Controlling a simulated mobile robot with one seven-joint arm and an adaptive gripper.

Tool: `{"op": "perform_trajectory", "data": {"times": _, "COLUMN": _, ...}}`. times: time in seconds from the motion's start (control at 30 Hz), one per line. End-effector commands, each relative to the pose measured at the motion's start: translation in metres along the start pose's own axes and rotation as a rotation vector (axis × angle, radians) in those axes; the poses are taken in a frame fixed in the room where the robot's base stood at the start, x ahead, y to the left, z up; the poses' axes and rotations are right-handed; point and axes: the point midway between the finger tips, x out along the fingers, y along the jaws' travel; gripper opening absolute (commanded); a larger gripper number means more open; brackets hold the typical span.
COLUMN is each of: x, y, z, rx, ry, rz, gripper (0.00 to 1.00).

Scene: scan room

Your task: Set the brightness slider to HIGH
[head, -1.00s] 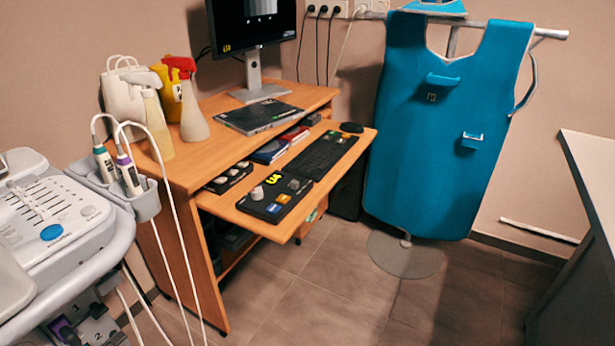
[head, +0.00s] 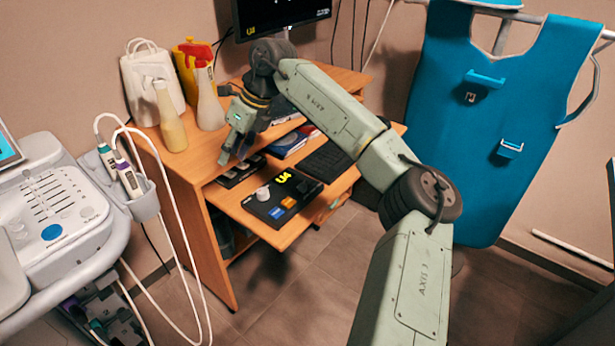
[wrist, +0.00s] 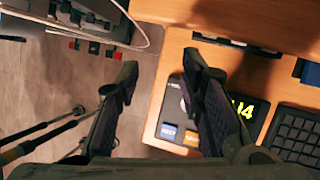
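I cannot make out a brightness slider or a HIGH mark for certain. A black control panel (head: 283,198) on the pull-out shelf has a pale knob, a yellow "U4" display and blue and orange buttons; it is partly hidden by a finger in the wrist view (wrist: 172,108). A low dark box (head: 240,172) with light parts sits left of it, under the desktop; their detail is too small to read. The ultrasound console (head: 62,210) at left has a row of sliders. My gripper (head: 233,158) is open and empty above the shelf's left end; its fingers spread in the wrist view (wrist: 160,68).
The wooden desk (head: 190,160) carries spray bottles (head: 170,118) near its left edge. A monitor (head: 285,14) stands at the back. A keyboard (head: 326,163) lies right of the panel. White probe cables (head: 172,215) hang beside the desk. A blue apron (head: 470,130) hangs at right.

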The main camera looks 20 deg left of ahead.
Motion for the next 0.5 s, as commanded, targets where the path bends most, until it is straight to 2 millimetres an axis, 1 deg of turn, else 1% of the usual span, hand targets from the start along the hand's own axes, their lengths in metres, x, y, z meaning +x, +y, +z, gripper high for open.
{"op": "perform_trajectory", "data": {"times": 0.03, "x": -0.014, "y": -0.026, "z": -0.027, "rx": 0.037, "ry": 0.104, "rz": -0.073, "gripper": 0.35}}
{"op": "perform_trajectory", "data": {"times": 0.1, "x": -0.031, "y": -0.051, "z": -0.059, "rx": 0.084, "ry": 0.227, "rz": -0.147, "gripper": 0.35}}
{"op": "perform_trajectory", "data": {"times": 0.2, "x": -0.051, "y": -0.071, "z": -0.090, "rx": 0.135, "ry": 0.343, "rz": -0.212, "gripper": 0.35}}
{"op": "perform_trajectory", "data": {"times": 0.27, "x": -0.058, "y": -0.076, "z": -0.101, "rx": 0.153, "ry": 0.382, "rz": -0.231, "gripper": 0.35}}
{"op": "perform_trajectory", "data": {"times": 0.33, "x": -0.060, "y": -0.080, "z": -0.107, "rx": 0.164, "ry": 0.403, "rz": -0.242, "gripper": 0.35}}
{"op": "perform_trajectory", "data": {"times": 0.43, "x": -0.053, "y": -0.082, "z": -0.113, "rx": 0.167, "ry": 0.408, "rz": -0.241, "gripper": 0.35}}
{"op": "perform_trajectory", "data": {"times": 0.5, "x": -0.043, "y": -0.084, "z": -0.117, "rx": 0.166, "ry": 0.408, "rz": -0.240, "gripper": 0.35}}
